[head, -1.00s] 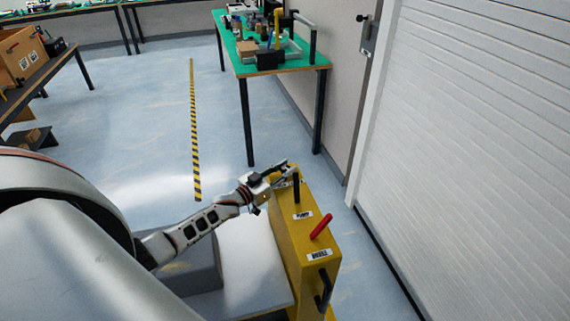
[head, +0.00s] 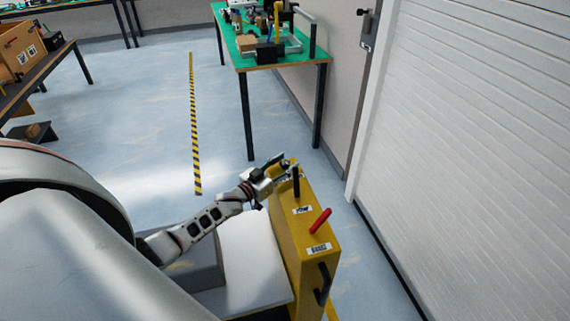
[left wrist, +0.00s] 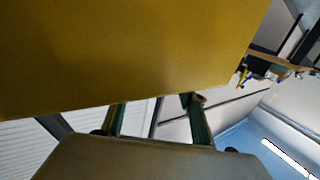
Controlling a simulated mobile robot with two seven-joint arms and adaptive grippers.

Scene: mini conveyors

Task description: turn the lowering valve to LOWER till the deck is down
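A yellow pedestal (head: 292,238) stands beside a pale flat deck (head: 255,262). On its top are a black upright lever (head: 296,182), a red tilted lever (head: 320,220) and white labels, too small to read surely. My left gripper (head: 282,164) is at the pedestal's far end, just past the black lever, with its fingers spread. In the left wrist view the two green fingers (left wrist: 155,112) stand apart beside the yellow pedestal wall (left wrist: 130,50); nothing is seen gripped. The lowering valve is not clearly seen; the gripper may cover it. My right gripper is not in view.
A black handle (head: 322,284) sits on the pedestal's near side. A white shutter (head: 480,130) is close on the right. A green-topped table (head: 240,62) with several objects stands beyond. The floor left of the pedestal's far end is open, with a striped line (head: 194,130).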

